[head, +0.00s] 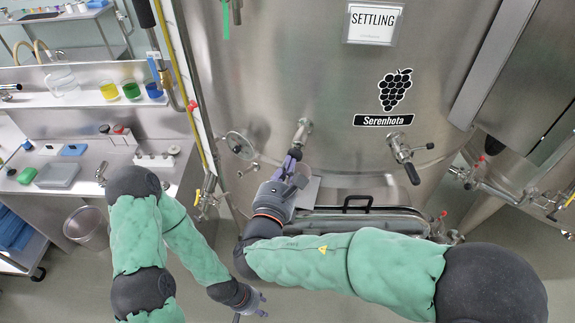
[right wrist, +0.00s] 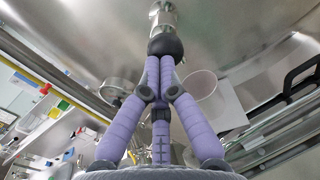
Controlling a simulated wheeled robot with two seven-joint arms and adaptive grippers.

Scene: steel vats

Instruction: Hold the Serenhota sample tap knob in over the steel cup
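The Serenhota sample tap (head: 303,130) sticks out of the steel vat below the black grape sign. In the right wrist view its black knob (right wrist: 166,45) is at the tips of my right gripper (right wrist: 160,62). The fingers are drawn together, with their tips touching or almost touching the knob. My left gripper (head: 254,303) hangs low and empty, fingers spread.
A lever valve (head: 404,155) is on the vat to the right, and a round glass port (head: 240,145) to the left. A hatch with a black handle (head: 357,202) lies below.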

